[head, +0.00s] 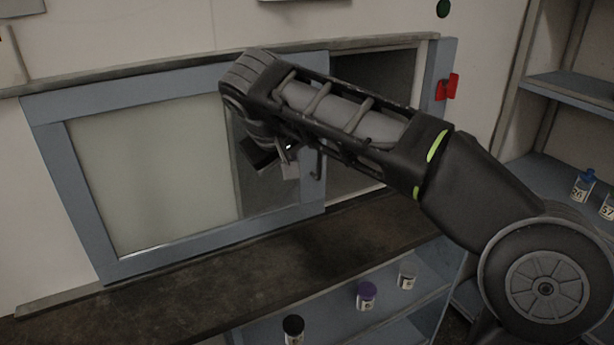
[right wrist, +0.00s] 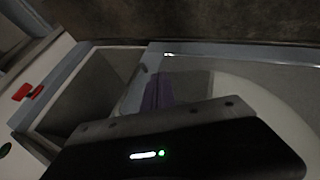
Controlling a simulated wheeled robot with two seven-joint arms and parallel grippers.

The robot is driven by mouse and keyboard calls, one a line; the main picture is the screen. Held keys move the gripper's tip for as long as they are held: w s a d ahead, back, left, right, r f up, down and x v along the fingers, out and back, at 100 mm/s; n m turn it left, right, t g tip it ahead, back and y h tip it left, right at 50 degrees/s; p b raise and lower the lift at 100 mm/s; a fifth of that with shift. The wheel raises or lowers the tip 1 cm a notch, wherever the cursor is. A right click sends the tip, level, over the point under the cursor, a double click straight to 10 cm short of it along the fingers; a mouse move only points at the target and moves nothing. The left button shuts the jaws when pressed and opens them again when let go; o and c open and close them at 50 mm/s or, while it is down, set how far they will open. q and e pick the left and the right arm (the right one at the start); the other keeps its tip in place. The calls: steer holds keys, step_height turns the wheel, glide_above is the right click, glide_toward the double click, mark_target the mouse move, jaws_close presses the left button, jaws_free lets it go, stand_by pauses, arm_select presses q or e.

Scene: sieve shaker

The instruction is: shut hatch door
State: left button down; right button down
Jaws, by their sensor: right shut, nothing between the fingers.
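The hatch door is a sliding panel with a blue-grey frame (head: 85,190) and a pale pane, seen in the head view. It stands partly open. A dark gap (head: 375,85) shows between its right edge and the blue right jamb (head: 441,75), which carries a red tab (head: 447,87). My right gripper (head: 275,165) is shut and empty in front of the pane's right part, left of the door's right frame bar. My arm hides part of that bar; I cannot tell whether the fingers touch it. The right wrist view shows the opening (right wrist: 85,95) and red tab (right wrist: 22,92). My left gripper is not in view.
A dark counter (head: 150,300) runs below the hatch. Several small bottles, including a purple-capped one (head: 366,295), stand on a shelf under it. A shelf unit (head: 575,95) with a blue-capped bottle (head: 583,184) stands at the right. The visible counter top is clear.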

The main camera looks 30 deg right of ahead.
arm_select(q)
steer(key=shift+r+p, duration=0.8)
arm_select(e)
steer(key=w+d+f, duration=0.5)
steer(key=d+f, duration=0.2)
steer(key=f, duration=0.1)
steer(key=shift+w+d, duration=0.3)
steer(key=shift+d, duration=0.05)
